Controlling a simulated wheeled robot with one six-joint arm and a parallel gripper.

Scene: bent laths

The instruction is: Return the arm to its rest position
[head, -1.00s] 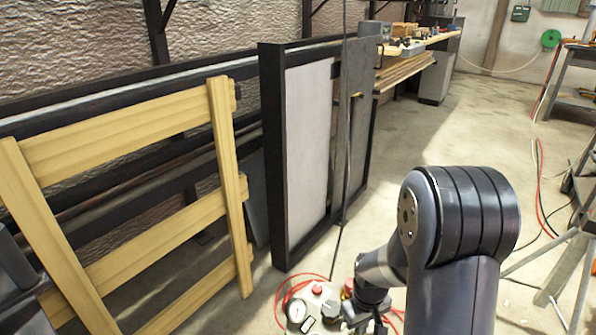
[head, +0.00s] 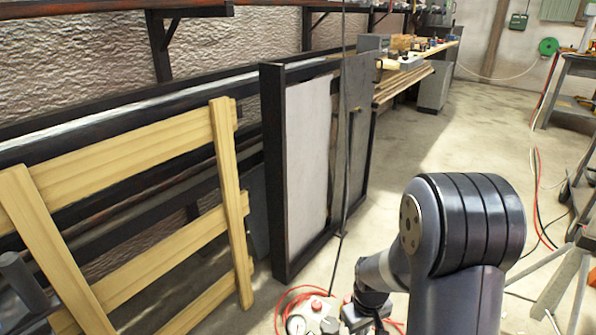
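My arm stands at the lower right of the head view, with its thick dark joint uppermost and a thinner part reaching down and left toward the floor. My gripper (head: 382,329) is only partly in view at the bottom edge, below the thin wrist part. Its fingertips are cut off, so I cannot tell its opening. A wooden lath frame (head: 226,150) with pale upright and cross slats leans at the left, apart from my arm.
A dark-framed panel (head: 272,170) stands at the middle. A red hose and a small gauge unit (head: 312,318) lie on the floor by my wrist. A cluttered workbench (head: 440,48) stands at the back. Metal stand legs (head: 560,270) are at the right; the middle floor is clear.

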